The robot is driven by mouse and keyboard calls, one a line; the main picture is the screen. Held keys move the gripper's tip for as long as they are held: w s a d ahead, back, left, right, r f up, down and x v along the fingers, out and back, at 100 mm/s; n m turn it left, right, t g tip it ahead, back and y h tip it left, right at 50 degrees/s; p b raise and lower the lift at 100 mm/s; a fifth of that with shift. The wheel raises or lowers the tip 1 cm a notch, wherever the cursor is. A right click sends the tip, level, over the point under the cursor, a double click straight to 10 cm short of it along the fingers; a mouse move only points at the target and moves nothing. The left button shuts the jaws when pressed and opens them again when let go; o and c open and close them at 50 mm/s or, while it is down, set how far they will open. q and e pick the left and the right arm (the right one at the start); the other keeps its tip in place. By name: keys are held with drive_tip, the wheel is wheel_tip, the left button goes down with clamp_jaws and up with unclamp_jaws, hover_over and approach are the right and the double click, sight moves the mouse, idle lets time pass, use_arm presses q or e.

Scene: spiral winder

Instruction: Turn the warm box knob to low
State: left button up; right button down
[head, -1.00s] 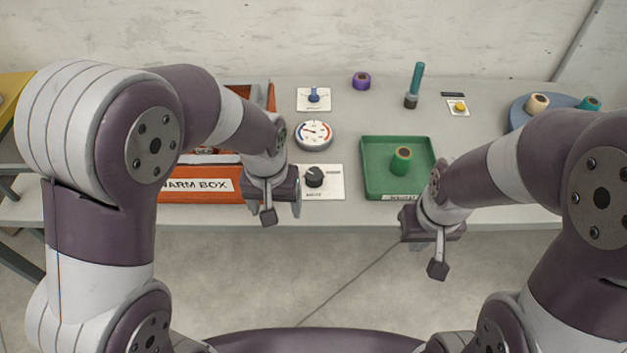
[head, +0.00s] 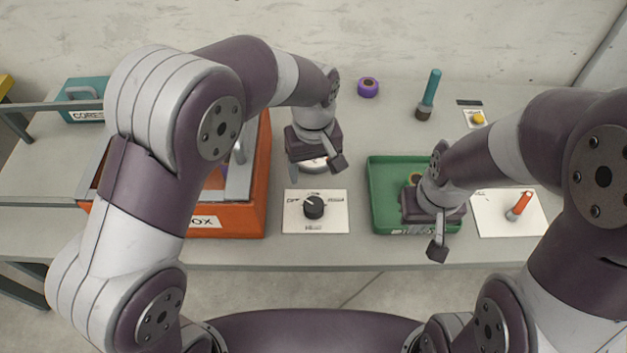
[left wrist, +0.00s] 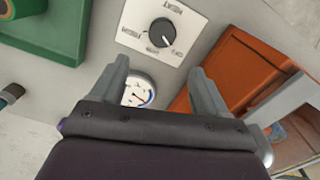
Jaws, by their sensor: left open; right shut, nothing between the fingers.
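The warm box knob (head: 314,207) is a round black dial on a white plate (head: 333,222) with several small labels, too small to read surely. Its white mark points up-left in the head view. The knob also shows in the left wrist view (left wrist: 161,32), its mark toward the lower right label. My left gripper (head: 318,166) is open and empty, behind the knob and above the round gauge, not touching the knob. Its two fingers (left wrist: 158,70) stand apart in the left wrist view.
The orange warm box (head: 240,213) stands left of the plate. The gauge (left wrist: 139,90) lies behind the knob. The green tray (head: 385,215) is to the right, with a white card (head: 490,220) and red handle (head: 519,206) beyond. The table's front edge is clear.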

sight(313, 203)
use_arm(q)
drive_tip(key=f, duration=0.8)
drive_tip(key=f+b, duration=0.1)
drive_tip(key=f, duration=0.3)
drive_tip(key=shift+s, duration=0.3)
drive_tip(key=c, duration=1)
